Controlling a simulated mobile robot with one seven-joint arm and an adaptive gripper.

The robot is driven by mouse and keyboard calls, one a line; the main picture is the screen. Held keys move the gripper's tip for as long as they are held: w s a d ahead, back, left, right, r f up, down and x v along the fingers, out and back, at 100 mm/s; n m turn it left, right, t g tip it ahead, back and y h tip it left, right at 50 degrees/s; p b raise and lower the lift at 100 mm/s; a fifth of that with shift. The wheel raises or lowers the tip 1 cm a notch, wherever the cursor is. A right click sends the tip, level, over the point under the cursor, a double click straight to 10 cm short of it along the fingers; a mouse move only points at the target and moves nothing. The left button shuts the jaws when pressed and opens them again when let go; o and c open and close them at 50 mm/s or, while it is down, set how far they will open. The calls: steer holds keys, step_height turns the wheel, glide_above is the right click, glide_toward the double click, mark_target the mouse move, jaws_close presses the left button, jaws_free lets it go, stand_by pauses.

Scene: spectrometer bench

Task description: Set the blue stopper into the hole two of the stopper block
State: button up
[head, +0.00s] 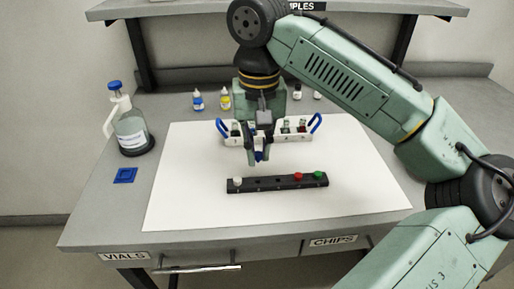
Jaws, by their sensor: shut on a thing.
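The black stopper block (268,186) lies on the white mat in front of my gripper. A white stopper (238,181) sits at its left end, with a red stopper (298,176) and a green stopper (319,175) at its right end. Dark empty holes show between the white and red ones. My gripper (258,157) points down, shut, just above and behind the left half of the block. Small blue parts show at its fingertips; the blue stopper is too small to tell apart from the fingers.
A white rack with blue handles (315,122) stands right behind my gripper. Small bottles (198,101) stand at the back. A wash bottle (131,132) and blue square (125,175) are at the left. The white mat (190,200) is clear in front.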

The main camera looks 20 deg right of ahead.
mark_target(258, 159)
steer(key=shift+r+p, duration=0.1)
steer(key=shift+p, duration=0.35)
steer(key=shift+f+b, duration=1.45)
steer(key=shift+f, duration=1.1)
steer(key=shift+f, duration=0.1)
steer(key=shift+f+b, duration=0.55)
steer(key=shift+f, duration=0.45)
steer(key=o, duration=0.7)
steer(key=shift+o, duration=0.2)
